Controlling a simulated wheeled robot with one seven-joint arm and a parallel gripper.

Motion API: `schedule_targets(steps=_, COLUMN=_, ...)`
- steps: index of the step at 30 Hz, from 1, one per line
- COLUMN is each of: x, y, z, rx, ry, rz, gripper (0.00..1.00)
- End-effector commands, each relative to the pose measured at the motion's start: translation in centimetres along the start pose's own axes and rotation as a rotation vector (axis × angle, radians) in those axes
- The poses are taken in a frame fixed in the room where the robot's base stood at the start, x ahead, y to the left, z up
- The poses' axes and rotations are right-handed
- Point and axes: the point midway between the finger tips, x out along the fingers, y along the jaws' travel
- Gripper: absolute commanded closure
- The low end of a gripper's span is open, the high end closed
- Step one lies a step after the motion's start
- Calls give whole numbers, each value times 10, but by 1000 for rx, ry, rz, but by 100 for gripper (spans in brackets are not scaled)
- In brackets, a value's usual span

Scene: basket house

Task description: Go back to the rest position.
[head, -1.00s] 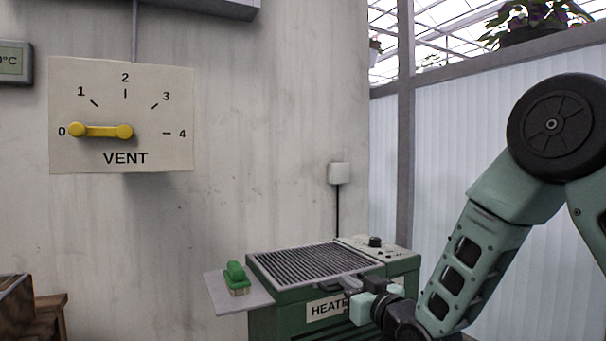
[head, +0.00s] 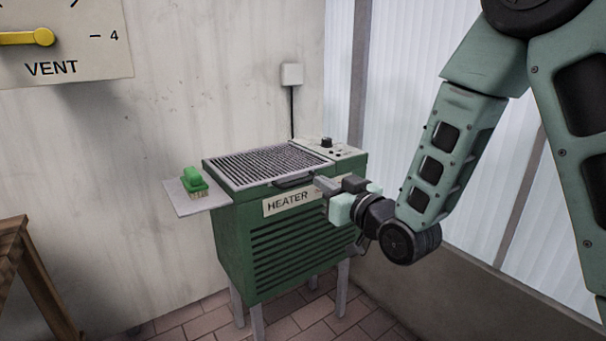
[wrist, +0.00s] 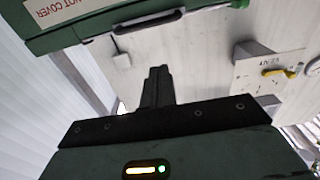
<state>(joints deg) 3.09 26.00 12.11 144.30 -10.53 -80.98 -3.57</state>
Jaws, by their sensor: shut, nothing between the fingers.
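My gripper (head: 322,186) is in front of the green heater (head: 278,245), close to the right part of its front upper edge in the head view. Its fingers are together and hold nothing. In the wrist view the shut fingers (wrist: 157,86) point up toward the wall, and they look apart from the heater (wrist: 75,35). The heater has a ribbed grille on top, a dark handle (head: 294,179) at its front edge and a HEATER label. The wrist view shows part of its lid with the words NOT COVER and a dark handle (wrist: 148,22).
A green brush (head: 194,181) lies on the side shelf (head: 178,200) left of the heater. The VENT panel (head: 100,60) with its yellow pointer is on the wall. A wooden stand (head: 12,240) is at the left. A translucent panel wall (head: 400,60) is at the right.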

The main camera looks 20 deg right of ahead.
Motion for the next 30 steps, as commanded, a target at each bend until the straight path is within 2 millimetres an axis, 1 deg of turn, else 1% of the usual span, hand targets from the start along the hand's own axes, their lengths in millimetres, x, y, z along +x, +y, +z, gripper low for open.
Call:
schedule_targets(steps=4, x=-2, y=-2, z=1, rx=0, ry=-8, rz=-3, gripper=100)
schedule_targets(steps=7, x=-1, y=-12, z=5, rx=-1, ry=-64, rz=-20, gripper=100)
schedule_targets(steps=8, x=-2, y=-18, z=8, rx=-2, ry=-94, rz=-29, gripper=100)
schedule_targets(steps=11, x=-6, y=-42, z=21, rx=-7, ry=-233, rz=-67, gripper=100)
schedule_targets(steps=12, x=-11, y=-54, z=27, rx=-11, ry=-300, rz=-86, gripper=100)
schedule_targets(steps=14, x=-20, y=-70, z=36, rx=-17, ry=-405, rz=-112, gripper=100)
schedule_targets(steps=15, x=-28, y=-82, z=42, rx=-23, ry=-475, rz=-129, gripper=100)
schedule_targets(steps=17, x=-43, y=-97, z=50, rx=-33, ry=-582, rz=-154, gripper=100)
schedule_targets(steps=20, x=-73, y=-120, z=61, rx=-53, ry=-757, rz=-192, gripper=100)
schedule_targets(steps=23, x=-111, y=-140, z=68, rx=-81, ry=-932, rz=-229, gripper=100)
schedule_targets(steps=24, x=-127, y=-147, z=70, rx=-92, ry=-1000, rz=-241, gripper=100)
schedule_targets(steps=26, x=-150, y=-155, z=72, rx=-112, ry=-1096, rz=-258, gripper=100)
schedule_targets(steps=27, x=-166, y=-159, z=72, rx=-124, ry=-1154, rz=-268, gripper=100)
schedule_targets(steps=30, x=-201, y=-167, z=70, rx=-155, ry=-1284, rz=-288, gripper=100)
